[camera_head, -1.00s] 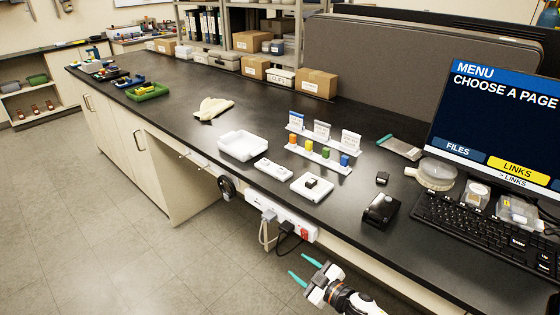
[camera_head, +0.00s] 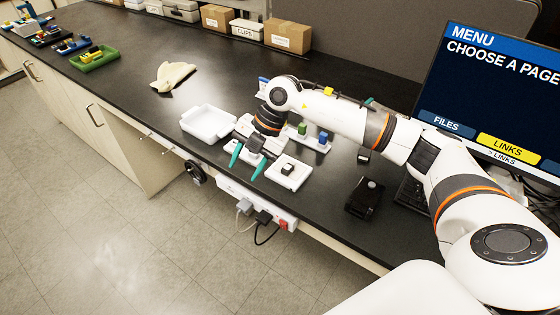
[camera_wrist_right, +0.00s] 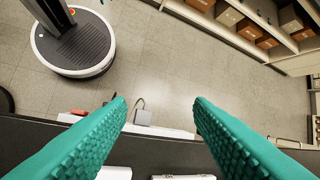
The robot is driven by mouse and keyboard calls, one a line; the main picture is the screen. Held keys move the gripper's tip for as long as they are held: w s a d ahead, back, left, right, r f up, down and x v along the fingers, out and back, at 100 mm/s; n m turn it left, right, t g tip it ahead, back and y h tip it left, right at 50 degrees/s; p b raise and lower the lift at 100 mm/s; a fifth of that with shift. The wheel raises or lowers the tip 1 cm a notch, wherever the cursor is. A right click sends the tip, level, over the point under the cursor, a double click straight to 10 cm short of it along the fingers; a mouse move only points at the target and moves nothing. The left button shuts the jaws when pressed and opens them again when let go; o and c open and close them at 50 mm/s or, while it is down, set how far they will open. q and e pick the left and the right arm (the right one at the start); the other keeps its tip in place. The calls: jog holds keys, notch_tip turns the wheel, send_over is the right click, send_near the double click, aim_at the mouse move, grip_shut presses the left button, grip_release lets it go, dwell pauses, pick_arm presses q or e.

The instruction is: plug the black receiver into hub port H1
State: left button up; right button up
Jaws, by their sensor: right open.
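My right gripper (camera_head: 246,162) is open and empty, reaching over the front edge of the bench between the white tray and a white square pad. Its teal fingers also show in the right wrist view (camera_wrist_right: 160,108), spread apart with nothing between them. The white square pad (camera_head: 296,183) stands just right of the fingers and bears a small black piece (camera_head: 288,168), perhaps the receiver. The small white block left of the pad, perhaps the hub, is mostly hidden behind my gripper. No port label is legible. My left gripper is not in view.
A white tray (camera_head: 208,123) stands left of the gripper. A colored-block rack, with a green block (camera_head: 302,129) and a blue block (camera_head: 323,137), is partly behind my arm. A black device (camera_head: 365,198) stands right. A power strip (camera_head: 262,207) hangs on the bench front.

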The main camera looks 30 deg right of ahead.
jog(key=w+d+r+m+h, duration=0.25)
jog(key=d+h, duration=0.35)
jog(key=d, duration=0.8)
jog(key=p, duration=0.3)
send_over(288, 167)
jog(key=shift+m+g, duration=0.35)
jog(key=shift+g, duration=0.05)
jog(key=f, duration=0.5)
jog(key=shift+s+d+f, duration=0.2)
jog(key=shift+d+f, duration=0.1)
jog(key=shift+f, duration=0.3)
jog(key=f, duration=0.1)
jog(key=f+p, duration=0.1)
jog(key=f, duration=0.1)
jog(key=f+p, duration=0.1)
jog(key=shift+w+a+f, duration=0.2)
jog(key=shift+a+f, duration=0.05)
jog(key=shift+a, duration=0.05)
jog(key=shift+f, duration=0.2)
grip_shut()
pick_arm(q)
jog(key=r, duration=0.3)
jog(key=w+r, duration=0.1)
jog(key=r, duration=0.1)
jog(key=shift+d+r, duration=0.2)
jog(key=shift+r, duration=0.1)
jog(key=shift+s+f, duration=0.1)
pick_arm(e)
jog(key=shift+r, duration=0.2)
